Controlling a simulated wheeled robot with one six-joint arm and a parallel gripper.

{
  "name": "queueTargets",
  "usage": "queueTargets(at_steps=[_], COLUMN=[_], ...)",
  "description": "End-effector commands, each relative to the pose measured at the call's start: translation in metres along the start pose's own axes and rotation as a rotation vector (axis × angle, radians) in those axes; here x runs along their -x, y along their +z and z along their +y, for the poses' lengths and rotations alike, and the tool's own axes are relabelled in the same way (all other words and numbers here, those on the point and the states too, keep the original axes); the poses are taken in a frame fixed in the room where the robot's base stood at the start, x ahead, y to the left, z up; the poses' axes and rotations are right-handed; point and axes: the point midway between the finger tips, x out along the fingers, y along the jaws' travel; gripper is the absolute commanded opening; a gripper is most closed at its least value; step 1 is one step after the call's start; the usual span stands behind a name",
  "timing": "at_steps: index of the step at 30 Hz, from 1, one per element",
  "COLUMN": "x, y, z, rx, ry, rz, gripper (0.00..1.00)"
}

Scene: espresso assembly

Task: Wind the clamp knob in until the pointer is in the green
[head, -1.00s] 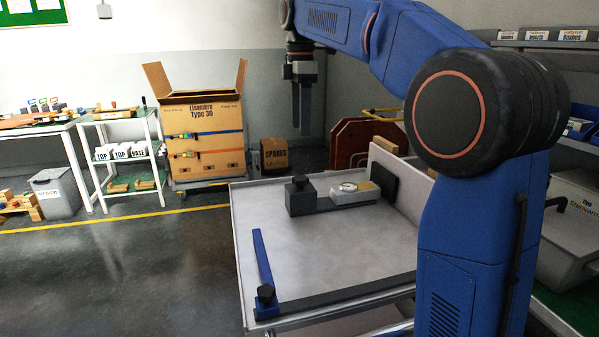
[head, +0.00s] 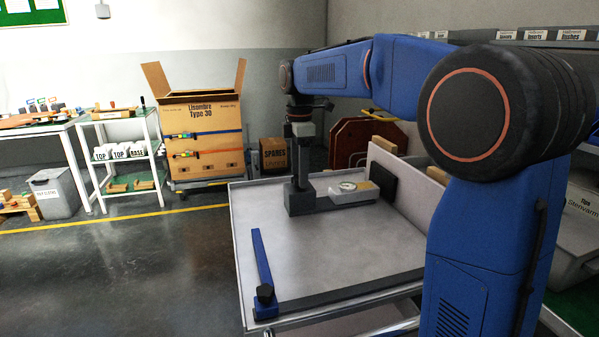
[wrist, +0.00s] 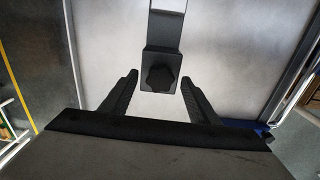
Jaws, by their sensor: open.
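The black clamp knob (wrist: 159,77) sits on top of a dark block (head: 299,203) at the left end of the clamp fixture. In the wrist view the knob lies between and just beyond the two open fingers of my gripper (wrist: 159,82), with a gap on both sides. In the head view my gripper (head: 301,178) points down at the block and hides the knob. A round white dial (head: 348,187) sits on the pale body (head: 340,196) at the fixture's right end. Its pointer and green zone are too small to read.
The fixture stands on a grey bench top (head: 320,245) with a raised wall at the right. A black pad (head: 384,182) stands by the wall. The bench's middle is clear.

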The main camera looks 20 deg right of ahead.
Motion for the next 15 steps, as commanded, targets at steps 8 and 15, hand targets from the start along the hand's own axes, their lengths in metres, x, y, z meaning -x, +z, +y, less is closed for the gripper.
queueTargets(at_steps=[8,15], x=[-0.002,-0.0019], y=[0.0,0.0], z=[-0.0001,0.0], rx=[0.0,0.0], ry=[0.0,0.0], rz=[0.0,0.0], gripper=[0.55,0.14])
